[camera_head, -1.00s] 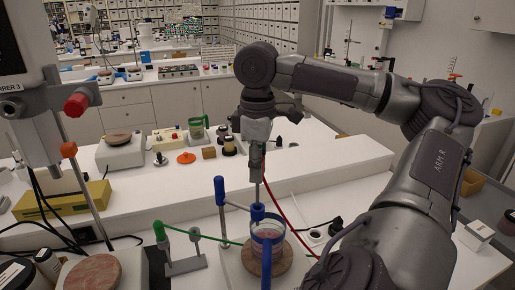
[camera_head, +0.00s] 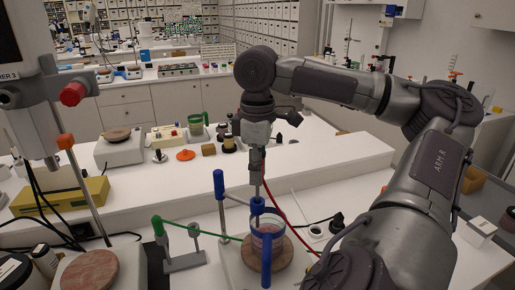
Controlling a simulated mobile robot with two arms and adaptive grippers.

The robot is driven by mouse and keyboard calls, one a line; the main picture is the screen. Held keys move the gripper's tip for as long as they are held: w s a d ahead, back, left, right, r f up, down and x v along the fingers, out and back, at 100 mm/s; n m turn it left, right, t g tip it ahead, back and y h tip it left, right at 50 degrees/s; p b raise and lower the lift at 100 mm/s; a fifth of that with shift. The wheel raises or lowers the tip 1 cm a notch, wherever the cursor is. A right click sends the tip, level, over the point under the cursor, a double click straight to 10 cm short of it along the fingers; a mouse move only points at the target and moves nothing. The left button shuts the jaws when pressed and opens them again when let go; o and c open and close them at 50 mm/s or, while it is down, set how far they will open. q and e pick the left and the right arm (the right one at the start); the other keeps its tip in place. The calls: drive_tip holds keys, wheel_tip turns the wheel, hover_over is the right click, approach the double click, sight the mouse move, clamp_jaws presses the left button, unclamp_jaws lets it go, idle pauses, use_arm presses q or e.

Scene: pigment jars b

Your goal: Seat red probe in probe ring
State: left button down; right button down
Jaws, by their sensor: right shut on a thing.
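My right gripper (camera_head: 257,168) points down, shut on the upper part of the red probe, whose red cable (camera_head: 276,207) trails down to the right. The probe's thin grey shaft (camera_head: 258,190) runs upright below the jaws to the blue probe ring (camera_head: 257,205). My left gripper is not in view.
The beaker stands on a round brown plate (camera_head: 281,258). Another blue post (camera_head: 266,262) stands in front of it. A green arm on a grey stand (camera_head: 185,262) is to the left. Jars and a black lid (camera_head: 336,221) are nearby. The white raised shelf (camera_head: 320,165) lies behind.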

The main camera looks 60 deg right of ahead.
sight(258, 187)
drive_tip(key=shift+f+b, duration=1.7)
drive_tip(key=shift+f, duration=0.75)
drive_tip(key=c, duration=0.8)
unclamp_jaws()
drive_tip(key=shift+c, duration=0.2)
drive_tip(key=shift+r, duration=0.25)
wheel_tip(258, 187, up, 12)
drive_tip(key=shift+f, duration=0.2)
